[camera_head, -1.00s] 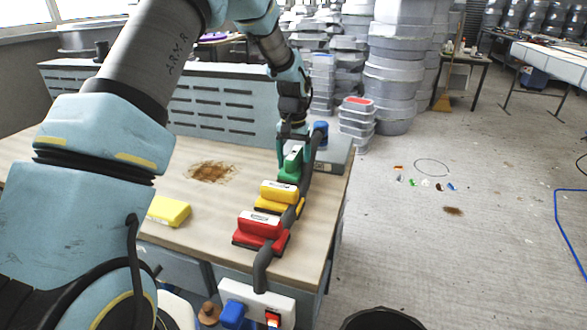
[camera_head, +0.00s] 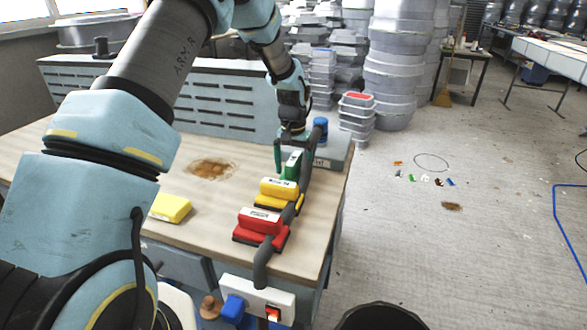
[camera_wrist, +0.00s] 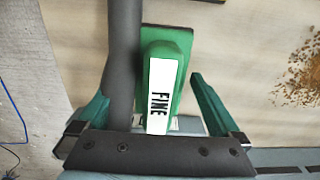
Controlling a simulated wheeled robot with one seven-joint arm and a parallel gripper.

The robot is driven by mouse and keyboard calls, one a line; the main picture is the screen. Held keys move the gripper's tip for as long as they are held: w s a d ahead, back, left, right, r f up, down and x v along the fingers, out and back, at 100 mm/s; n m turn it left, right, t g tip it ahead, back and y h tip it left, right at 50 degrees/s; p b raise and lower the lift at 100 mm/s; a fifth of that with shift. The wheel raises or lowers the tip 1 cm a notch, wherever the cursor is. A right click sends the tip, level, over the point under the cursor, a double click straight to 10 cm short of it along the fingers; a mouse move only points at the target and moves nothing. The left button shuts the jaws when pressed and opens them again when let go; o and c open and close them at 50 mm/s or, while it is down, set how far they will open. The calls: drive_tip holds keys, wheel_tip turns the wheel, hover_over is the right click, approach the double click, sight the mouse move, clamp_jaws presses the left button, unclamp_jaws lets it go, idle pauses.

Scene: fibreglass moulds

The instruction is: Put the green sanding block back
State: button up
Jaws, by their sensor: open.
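The green sanding block (camera_head: 291,163) stands on the wooden bench at the far end of a row, behind a yellow block and a red block. In the wrist view the green block (camera_wrist: 166,75) carries a white label reading FINE. My gripper (camera_head: 294,148) is directly over it. Its green fingers (camera_wrist: 150,105) are open and spread to either side of the block and the grey hose, with a clear gap at the right finger. The lower part of the block is partly hidden by the gripper in the head view.
The yellow sanding block (camera_head: 279,190) and red sanding block (camera_head: 262,224) stand nearer along the grey hose (camera_head: 262,265). A yellow sponge-like block (camera_head: 170,208) lies to the left. Brown dust (camera_head: 212,168) lies on the bench (camera_head: 210,235). A blue-capped container (camera_head: 320,130) stands behind.

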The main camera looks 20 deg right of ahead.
sight(293, 158)
wheel_tip(293, 158, up, 12)
drive_tip(key=b, duration=0.3)
drive_tip(key=shift+w+r, duration=0.1)
drive_tip(key=shift+r, duration=0.05)
drive_tip(key=s+a+n, duration=0.2)
drive_tip(key=a+n, duration=0.1)
drive_tip(key=a, duration=1.5)
drive_tip(key=s+a+f+n+t, duration=0.1)
drive_tip(key=s+a+f+n, duration=0.1)
drive_tip(key=s+a, duration=1)
drive_tip(key=a+n, duration=0.1)
drive_tip(key=a, duration=0.3)
drive_tip(key=shift+s+a+n+t, duration=0.25)
drive_tip(key=shift+s+n+t, duration=0.05)
drive_tip(key=shift+n+t, duration=0.1)
